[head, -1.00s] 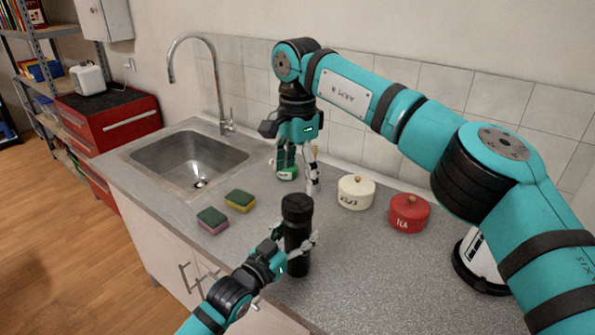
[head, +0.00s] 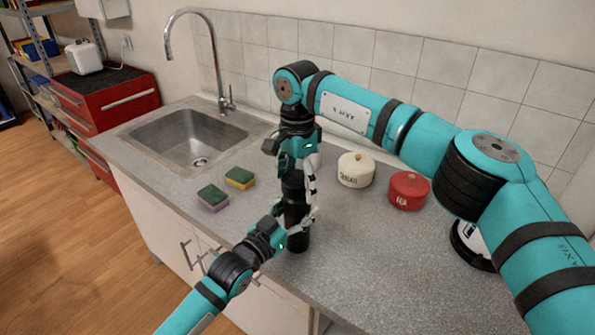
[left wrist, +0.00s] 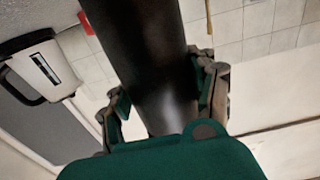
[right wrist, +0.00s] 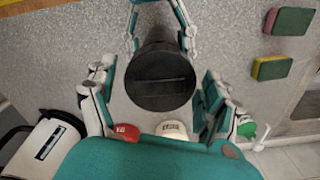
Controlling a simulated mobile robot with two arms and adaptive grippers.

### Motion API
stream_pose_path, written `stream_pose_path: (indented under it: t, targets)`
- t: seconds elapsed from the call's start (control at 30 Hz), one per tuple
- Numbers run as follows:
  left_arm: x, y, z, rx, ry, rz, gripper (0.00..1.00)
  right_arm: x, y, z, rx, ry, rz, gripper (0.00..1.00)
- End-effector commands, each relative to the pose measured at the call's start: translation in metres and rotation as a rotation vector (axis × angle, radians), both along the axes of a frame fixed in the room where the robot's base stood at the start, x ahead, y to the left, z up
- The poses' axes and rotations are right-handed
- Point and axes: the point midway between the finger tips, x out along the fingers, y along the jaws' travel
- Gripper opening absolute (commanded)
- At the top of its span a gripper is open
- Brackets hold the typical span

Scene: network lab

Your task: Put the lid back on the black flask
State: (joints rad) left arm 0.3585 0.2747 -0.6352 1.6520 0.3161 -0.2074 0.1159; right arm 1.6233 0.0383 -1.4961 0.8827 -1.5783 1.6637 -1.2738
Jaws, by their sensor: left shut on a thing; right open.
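The black flask (head: 296,238) stands upright at the counter's front edge. My left gripper (head: 299,230) is shut around its body; the left wrist view shows the dark flask wall (left wrist: 150,45) between the fingers. A round black lid (right wrist: 160,75) with a bar across it shows from above in the right wrist view, at the flask's top. I cannot tell how firmly it sits. My right gripper (head: 301,172) is open over the flask top, its fingers on either side of the lid. Its fingers partly hide the flask's upper part in the head view.
Two sponges (head: 213,197) (head: 240,178) lie left, by the sink (head: 190,140). A white kettle (head: 471,242) is partly behind my right arm.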

Motion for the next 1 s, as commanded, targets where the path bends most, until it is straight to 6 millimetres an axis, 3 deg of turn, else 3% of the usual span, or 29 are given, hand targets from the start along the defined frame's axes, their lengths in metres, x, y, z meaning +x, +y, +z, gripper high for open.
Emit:
stream_pose_path:
  t: [0.23,0.67,0.87,1.0]
  targets:
    - [0.0001,0.0,0.0003,-0.001,-0.001,0.0,0.0,0.0001,-0.0002,0.0,0.0,0.0,0.0,0.81]
    - [-0.0001,-0.0001,0.0002,0.0,0.0,0.0,0.0,0.0002,-0.0001,0.0004,0.001,-0.001,0.0,0.25]
    - [-0.0001,-0.0002,0.0001,0.001,-0.001,0.0,0.0,0.0002,-0.0001,0.0006,0.0,-0.001,-0.115,0.25]
    - [-0.0001,-0.0002,0.0,0.001,-0.001,0.0,0.0,0.0001,0.0001,0.0006,0.0,-0.002,-0.393,0.25]
